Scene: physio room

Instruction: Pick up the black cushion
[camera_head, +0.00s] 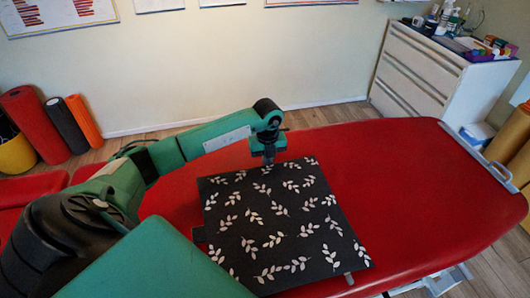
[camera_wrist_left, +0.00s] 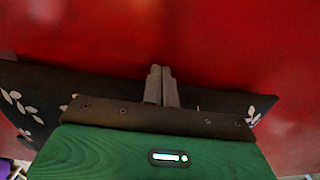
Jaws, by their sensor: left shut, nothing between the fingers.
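The black cushion (camera_head: 285,222) with a pale leaf pattern lies flat on the red treatment table (camera_head: 430,190). My left gripper (camera_head: 268,164) is at the cushion's far edge, pointing down. In the left wrist view its two fingers (camera_wrist_left: 162,84) are together with nothing between them. There the cushion (camera_wrist_left: 30,95) shows behind and on both sides of the gripper, and the fingertips reach past its edge over the red surface. I cannot tell whether the fingers touch the cushion. My right gripper is not in view.
A white drawer cabinet (camera_head: 425,75) with bottles and small boxes stands at the back right. Red, black and orange rolls (camera_head: 36,122) stand at the left wall. The red table is clear to the right of the cushion.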

